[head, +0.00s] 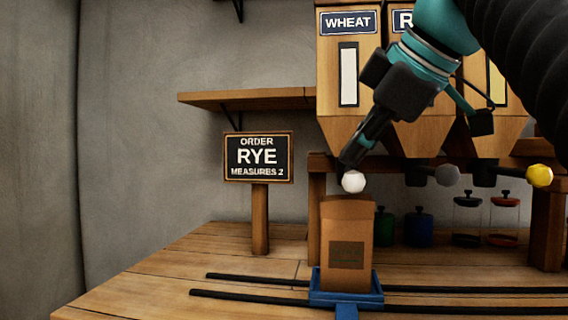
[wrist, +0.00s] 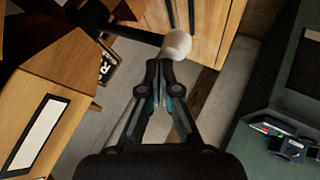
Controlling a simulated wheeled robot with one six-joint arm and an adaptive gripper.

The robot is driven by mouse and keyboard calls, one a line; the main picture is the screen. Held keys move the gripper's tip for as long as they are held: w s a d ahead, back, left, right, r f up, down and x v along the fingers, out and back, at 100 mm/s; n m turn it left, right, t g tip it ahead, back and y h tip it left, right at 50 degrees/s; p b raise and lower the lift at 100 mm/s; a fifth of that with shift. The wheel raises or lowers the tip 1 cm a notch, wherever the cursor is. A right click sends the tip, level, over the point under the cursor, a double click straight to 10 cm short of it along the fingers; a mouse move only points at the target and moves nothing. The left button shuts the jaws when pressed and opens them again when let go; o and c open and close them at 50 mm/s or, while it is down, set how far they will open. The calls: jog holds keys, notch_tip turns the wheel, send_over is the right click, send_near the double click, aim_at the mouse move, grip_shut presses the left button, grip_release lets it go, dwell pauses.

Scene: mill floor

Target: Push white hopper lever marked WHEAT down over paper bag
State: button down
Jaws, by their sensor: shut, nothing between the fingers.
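The wheat hopper (head: 327,82) is a wooden box with a WHEAT plate and a pale upright window. Its lever ends in a round white knob (head: 353,181), just above the open-topped brown paper bag (head: 346,217). The bag stands upright in a blue tray (head: 376,297). My gripper (head: 350,160) is shut and empty, pointing down with its tips right at the top of the white knob. In the wrist view the knob (wrist: 176,45) lies just beyond the closed fingertips (wrist: 159,66). I cannot tell whether they touch.
A sign (head: 258,157) on a post reads ORDER RYE MEASURES 2. Jars (head: 418,229) stand behind the bag. Dark rails (head: 250,299) cross the bench.

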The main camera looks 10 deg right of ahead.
aim_at(358, 172)
jog(key=shift+f+b, duration=1.6)
jog(key=shift+f, duration=0.3)
dwell(1.8)
jog(key=shift+r, duration=0.2)
dwell(0.4)
jog(key=shift+r+p, duration=2.85)
jog(key=shift+p, duration=0.05)
notch_tip(358, 172, up, 3)
jog(key=p, duration=0.2)
jog(key=shift+p, duration=0.3)
jog(key=shift+r, duration=0.95)
